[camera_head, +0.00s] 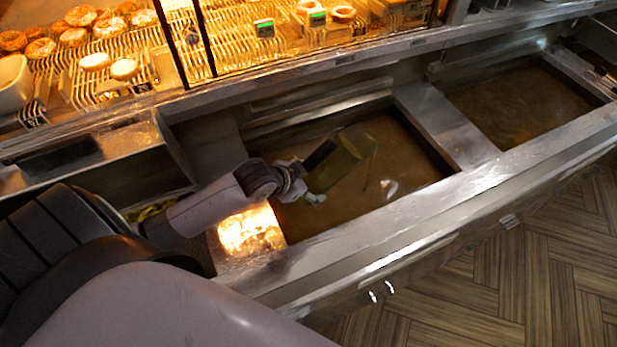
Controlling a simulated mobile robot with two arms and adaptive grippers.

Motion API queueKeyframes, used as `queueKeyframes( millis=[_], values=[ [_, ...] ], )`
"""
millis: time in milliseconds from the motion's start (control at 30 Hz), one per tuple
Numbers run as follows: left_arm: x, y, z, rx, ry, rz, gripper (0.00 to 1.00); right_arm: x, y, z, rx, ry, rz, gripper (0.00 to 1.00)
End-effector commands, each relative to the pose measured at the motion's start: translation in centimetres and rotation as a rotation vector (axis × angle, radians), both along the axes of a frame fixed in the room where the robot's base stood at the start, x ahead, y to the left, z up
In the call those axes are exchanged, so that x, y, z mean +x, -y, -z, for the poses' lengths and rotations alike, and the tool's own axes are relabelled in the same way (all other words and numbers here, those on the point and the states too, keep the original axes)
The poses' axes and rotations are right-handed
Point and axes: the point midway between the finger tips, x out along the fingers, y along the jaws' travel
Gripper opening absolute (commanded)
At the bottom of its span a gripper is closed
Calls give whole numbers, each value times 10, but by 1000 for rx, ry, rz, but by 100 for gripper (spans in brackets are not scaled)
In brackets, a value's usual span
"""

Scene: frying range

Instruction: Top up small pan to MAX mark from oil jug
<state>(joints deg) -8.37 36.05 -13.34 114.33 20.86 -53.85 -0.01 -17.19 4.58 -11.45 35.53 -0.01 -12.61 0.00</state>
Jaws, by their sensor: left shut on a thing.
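My left gripper (305,180) reaches in from the left and is shut on the oil jug (347,160), a dark yellow-green vessel with a black part near the gripper. The jug is held tilted over the middle frying pan (412,190), with its far end pointing right. A faint streak and a pale spot show on the brown oil below the jug; I cannot tell whether oil is pouring. A second oil-filled pan (520,105) lies to the right. I cannot make out a MAX mark on either pan. My right gripper is not in view.
A steel divider (447,125) separates the two pans, and a steel front ledge (400,222) runs along them. Behind stands a lit display with wire racks (240,55) and pastries (75,37). Wooden floor (500,260) is clear at lower right.

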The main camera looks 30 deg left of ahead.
Motion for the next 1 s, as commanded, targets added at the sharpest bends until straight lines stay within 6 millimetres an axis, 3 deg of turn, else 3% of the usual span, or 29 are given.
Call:
queueKeyframes(
  millis=[1000],
  values=[
    [-5,-4,-4,95,-136,0,13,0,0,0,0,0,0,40]
  ],
)
